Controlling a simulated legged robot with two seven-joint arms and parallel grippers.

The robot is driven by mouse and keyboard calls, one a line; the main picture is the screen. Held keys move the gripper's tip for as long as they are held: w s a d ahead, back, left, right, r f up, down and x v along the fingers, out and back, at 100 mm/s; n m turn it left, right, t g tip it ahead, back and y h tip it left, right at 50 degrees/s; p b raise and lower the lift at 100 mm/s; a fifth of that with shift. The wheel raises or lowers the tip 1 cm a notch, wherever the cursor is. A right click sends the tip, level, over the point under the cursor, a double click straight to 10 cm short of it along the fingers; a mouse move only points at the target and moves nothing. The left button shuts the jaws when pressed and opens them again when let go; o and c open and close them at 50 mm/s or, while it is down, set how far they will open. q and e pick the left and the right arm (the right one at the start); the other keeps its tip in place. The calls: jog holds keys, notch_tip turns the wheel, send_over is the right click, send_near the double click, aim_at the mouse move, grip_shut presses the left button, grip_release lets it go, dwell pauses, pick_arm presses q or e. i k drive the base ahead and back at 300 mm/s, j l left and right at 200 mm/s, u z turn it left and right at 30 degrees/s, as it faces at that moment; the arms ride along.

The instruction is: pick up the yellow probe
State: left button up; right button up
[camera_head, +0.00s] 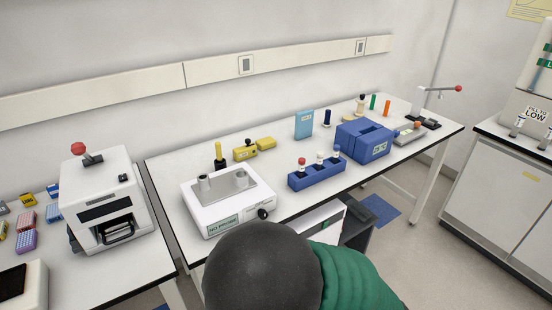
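A slim yellow probe (218,150) stands upright in a small black holder (219,164) on the bench. It is just behind a white instrument (228,203) with a grey metal top and a front label reading "NO PROBE". A yellow block (242,154) with a black knob and a second yellow block (266,143) lie to the right of the probe. Neither of my grippers shows in the view.
A blue rack (316,178) with several capped tubes and a blue box (364,142) stand to the right. A white machine (107,205) with a red knob stands on the left bench. A dark sphere (262,268) and green padded shape (350,278) block the lower middle.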

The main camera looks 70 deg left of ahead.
aim_at(218, 153)
jog(key=i+l+u, duration=0.2)
jog(key=i, duration=0.25)
jog(key=i+l+u, duration=0.2)
jog(key=i, duration=0.3)
jog(key=i+u, duration=0.15)
jog(key=u, duration=0.35)
jog(key=i+u, duration=0.2)
jog(key=u, duration=0.3)
jog(key=i+u, duration=0.2)
jog(key=u, duration=0.25)
jog(key=i+l+u, duration=0.15)
jog(key=u, duration=0.35)
jog(key=i+l+u, duration=0.1)
jog(key=u, duration=0.4)
jog(key=l, duration=0.1)
